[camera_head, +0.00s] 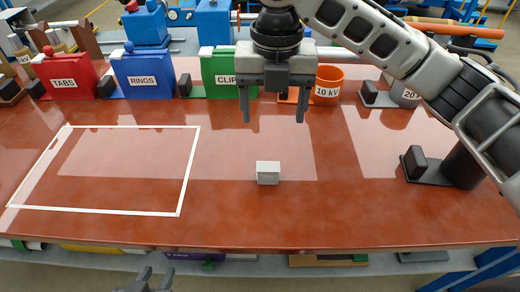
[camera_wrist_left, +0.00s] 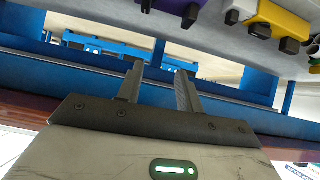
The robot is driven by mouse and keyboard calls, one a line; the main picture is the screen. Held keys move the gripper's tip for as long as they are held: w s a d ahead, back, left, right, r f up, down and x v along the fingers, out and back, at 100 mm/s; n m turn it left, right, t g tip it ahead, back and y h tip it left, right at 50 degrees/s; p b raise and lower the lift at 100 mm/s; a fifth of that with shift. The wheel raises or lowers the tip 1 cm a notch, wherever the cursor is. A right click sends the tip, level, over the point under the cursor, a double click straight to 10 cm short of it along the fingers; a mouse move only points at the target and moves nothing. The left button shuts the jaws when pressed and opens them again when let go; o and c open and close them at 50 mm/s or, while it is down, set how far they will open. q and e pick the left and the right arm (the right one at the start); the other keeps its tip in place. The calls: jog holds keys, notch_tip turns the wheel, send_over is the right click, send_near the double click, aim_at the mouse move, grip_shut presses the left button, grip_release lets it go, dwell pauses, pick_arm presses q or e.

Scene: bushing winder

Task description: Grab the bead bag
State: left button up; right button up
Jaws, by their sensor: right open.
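No item in view is clearly marked as the bead bag. A small pale grey-white block (camera_head: 268,172) lies alone on the red-brown tabletop; I cannot tell if it is the bag. My right gripper (camera_head: 273,118) hangs pointing down behind and above this block, fingers apart and empty. My left gripper (camera_head: 152,283) shows only by its tips at the bottom edge, in front of the table and below its top. In the left wrist view, the left gripper (camera_wrist_left: 157,85) has its fingers apart with nothing between them.
Red TABS (camera_head: 70,77), blue RINGS (camera_head: 144,73) and green CLIPS (camera_head: 222,75) containers stand at the back, with an orange 10 kV cup (camera_head: 328,85). A white outline (camera_head: 190,165) marks bare tabletop at left. A yellow-fronted item (camera_wrist_left: 283,22) shows in the left wrist view.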

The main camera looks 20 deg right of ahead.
send_over(268, 167)
jog(key=f, duration=0.9)
jog(key=shift+w+d+f, duration=0.2)
jog(key=shift+d, duration=0.2)
jog(key=f, duration=0.5)
jog(key=shift+s+a+f, duration=0.15)
jog(key=shift+s+a, duration=0.05)
jog(key=shift+a, duration=0.15)
jog(key=shift+f, duration=0.55)
pick_arm(q)
jog(key=shift+s+f, duration=0.3)
jog(key=shift+s, duration=0.15)
pick_arm(e)
jog(key=c, duration=1.1)
